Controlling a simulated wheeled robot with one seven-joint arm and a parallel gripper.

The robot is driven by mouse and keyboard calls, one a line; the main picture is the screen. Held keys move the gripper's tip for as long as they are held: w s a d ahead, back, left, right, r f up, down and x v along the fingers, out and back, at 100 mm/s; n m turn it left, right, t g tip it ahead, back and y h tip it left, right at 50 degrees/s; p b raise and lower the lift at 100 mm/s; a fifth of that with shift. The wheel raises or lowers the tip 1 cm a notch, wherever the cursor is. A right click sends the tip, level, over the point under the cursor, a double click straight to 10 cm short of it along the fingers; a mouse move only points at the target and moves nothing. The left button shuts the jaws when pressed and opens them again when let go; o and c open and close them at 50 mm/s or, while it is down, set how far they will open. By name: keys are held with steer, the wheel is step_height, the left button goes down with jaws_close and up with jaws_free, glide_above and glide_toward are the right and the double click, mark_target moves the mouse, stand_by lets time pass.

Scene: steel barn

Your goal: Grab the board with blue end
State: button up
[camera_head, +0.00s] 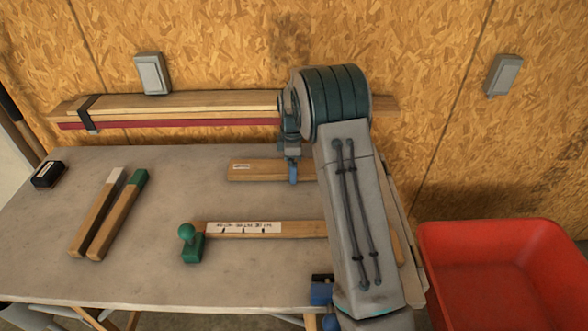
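My gripper (292,172) points down over the back of the table, at the board with a small label (262,171). A narrow blue part shows at its tip; I take it for a finger. I cannot tell whether the fingers touch this board or how far apart they are. My arm hides the board's right end. No board end in view is clearly blue. At the left lie two short boards side by side, one with a white end (116,176) and one with a green end (138,179).
The grey table (150,290) bears a board with a marked white strip (245,227), a green knobbed block (190,246) and a small black box (47,174). Long planks (190,102) are strapped along the wall. A red bin (500,275) stands at right. The table's front left is clear.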

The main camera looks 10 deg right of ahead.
steer(key=c, duration=1)
steer(key=shift+c, duration=0.6)
steer(key=shift+r, duration=0.15)
